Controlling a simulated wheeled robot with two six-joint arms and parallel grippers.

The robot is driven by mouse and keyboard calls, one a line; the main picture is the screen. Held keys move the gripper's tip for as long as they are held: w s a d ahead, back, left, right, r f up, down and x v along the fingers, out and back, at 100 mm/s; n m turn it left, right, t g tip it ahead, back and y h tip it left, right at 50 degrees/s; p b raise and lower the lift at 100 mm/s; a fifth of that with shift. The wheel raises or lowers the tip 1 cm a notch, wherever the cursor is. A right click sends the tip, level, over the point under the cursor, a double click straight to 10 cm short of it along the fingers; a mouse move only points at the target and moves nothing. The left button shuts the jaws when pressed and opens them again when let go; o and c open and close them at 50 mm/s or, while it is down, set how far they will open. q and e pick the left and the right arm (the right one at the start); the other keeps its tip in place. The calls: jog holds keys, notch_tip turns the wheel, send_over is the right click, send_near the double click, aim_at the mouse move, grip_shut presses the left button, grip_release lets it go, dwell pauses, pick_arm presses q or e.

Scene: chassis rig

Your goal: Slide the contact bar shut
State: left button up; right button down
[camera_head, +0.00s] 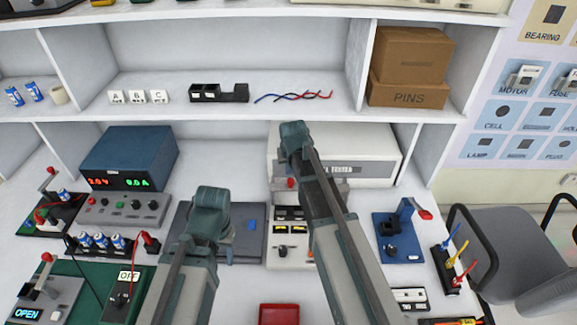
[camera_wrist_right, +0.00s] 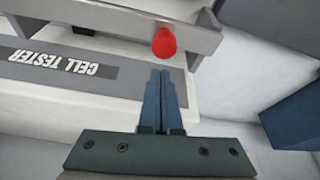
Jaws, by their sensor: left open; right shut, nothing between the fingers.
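The cell tester (camera_head: 385,172) is a white box at the back of the bench; its label strip shows upside down in the right wrist view (camera_wrist_right: 60,62). The grey contact bar (camera_wrist_right: 110,22) runs along its front, with a red knob (camera_wrist_right: 164,42) on it. In the head view the knob (camera_head: 290,183) shows just left of my right arm, which hides part of the tester. My right gripper (camera_wrist_right: 161,75) is shut and empty, its fingertips just short of the knob with a small apparent gap. My left gripper (camera_head: 209,200) is open over the grey plate, its fingertips not clear.
A blue power supply (camera_head: 130,155) stands at the back left. A panel with gauges (camera_head: 290,228) lies in front of the tester, partly behind my right arm. A blue lever device (camera_head: 400,235) stands to the right. A red tray (camera_head: 279,314) sits at the front.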

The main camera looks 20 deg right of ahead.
jog(key=shift+s+a, duration=0.15)
jog(key=shift+s, duration=0.65)
jog(key=shift+s, duration=0.1)
jog(key=s+a, duration=0.1)
jog(key=s, duration=0.5)
jog(key=shift+a, duration=0.4)
